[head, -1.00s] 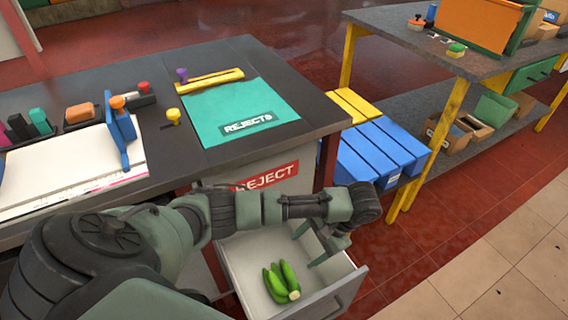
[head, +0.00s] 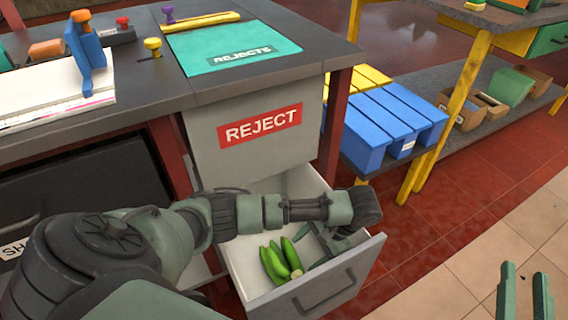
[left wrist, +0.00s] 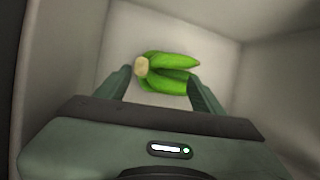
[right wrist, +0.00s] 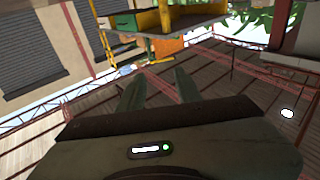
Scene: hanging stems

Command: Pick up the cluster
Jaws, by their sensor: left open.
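The cluster (head: 279,262) is a bunch of green bananas lying in the open drawer (head: 322,292) under the REJECT panel. In the left wrist view the cluster (left wrist: 168,72) lies on the drawer floor, its pale stem end toward the left finger. My left gripper (head: 322,248) reaches into the drawer just right of the cluster. It is open, its fingers on either side of the cluster in the wrist view; contact cannot be told. My right gripper (head: 525,292) is open and empty at the lower right, well away from the drawer.
The dark workbench (head: 133,72) stands above the drawer, with a teal REJECTS mat (head: 225,48) on it. Blue boxes (head: 385,125) sit on a low shelf to the right of the drawer. The tiled floor (head: 455,255) between drawer and right gripper is clear.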

